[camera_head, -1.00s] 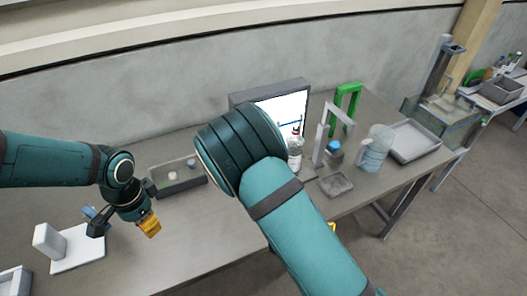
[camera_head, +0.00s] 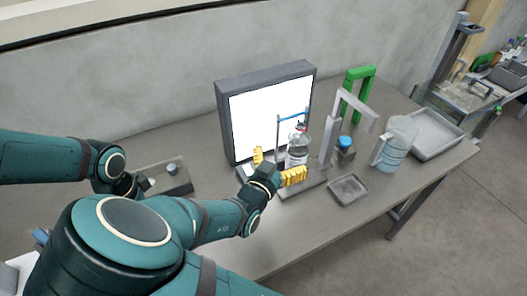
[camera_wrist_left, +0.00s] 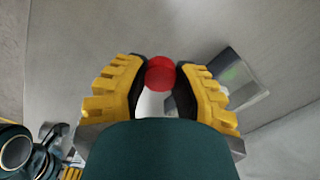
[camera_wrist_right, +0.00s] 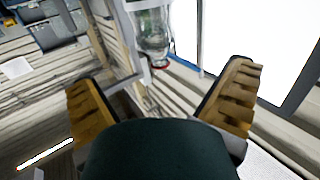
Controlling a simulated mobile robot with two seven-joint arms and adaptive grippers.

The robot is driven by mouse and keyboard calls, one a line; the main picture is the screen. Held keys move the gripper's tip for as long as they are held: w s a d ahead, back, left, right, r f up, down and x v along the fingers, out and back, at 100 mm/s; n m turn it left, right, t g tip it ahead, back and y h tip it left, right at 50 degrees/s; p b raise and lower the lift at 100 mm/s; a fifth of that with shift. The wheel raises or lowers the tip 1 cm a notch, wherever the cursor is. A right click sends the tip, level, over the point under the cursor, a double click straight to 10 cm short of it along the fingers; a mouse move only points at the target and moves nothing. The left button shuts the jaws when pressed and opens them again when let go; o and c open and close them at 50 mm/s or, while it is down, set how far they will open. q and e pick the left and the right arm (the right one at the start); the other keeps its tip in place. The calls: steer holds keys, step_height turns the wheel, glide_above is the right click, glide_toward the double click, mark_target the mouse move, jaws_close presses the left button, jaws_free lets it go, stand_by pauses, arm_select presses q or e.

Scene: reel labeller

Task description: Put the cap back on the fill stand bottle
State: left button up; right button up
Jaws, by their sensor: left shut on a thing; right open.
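The clear bottle (camera_head: 297,150), with some red at its top, stands upright on the fill stand (camera_head: 303,185) in front of the bright panel. It also shows in the right wrist view (camera_wrist_right: 152,32), where red is visible at its neck. My right gripper (camera_head: 275,166) is open and empty, with its yellow fingers spread just left and in front of the bottle. In the left wrist view my left gripper (camera_wrist_left: 161,78) is shut on a round red piece (camera_wrist_left: 160,73), which looks like the cap. In the head view my right arm hides the left fingers.
A lit panel (camera_head: 265,115) stands behind the bottle. To its right are a grey post with an arm (camera_head: 331,135), a blue-topped block (camera_head: 345,148), a small tray (camera_head: 348,190), a pitcher (camera_head: 395,150) and a larger tray (camera_head: 436,136). A shallow box (camera_head: 172,186) lies left.

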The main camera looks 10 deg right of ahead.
mark_target(293, 144)
steer(key=x, duration=0.5)
steer(key=shift+w+d, duration=0.2)
steer(key=shift+d, duration=0.1)
steer(key=shift+w+d+b, duration=0.3)
steer(key=shift+w, duration=0.05)
steer(key=shift+w+d, duration=0.1)
steer(key=x, duration=0.5)
steer(key=shift+d+r, duration=0.1)
steer(key=shift+r, duration=0.1)
steer(key=shift+r, duration=0.1)
steer(key=c, duration=1.4)
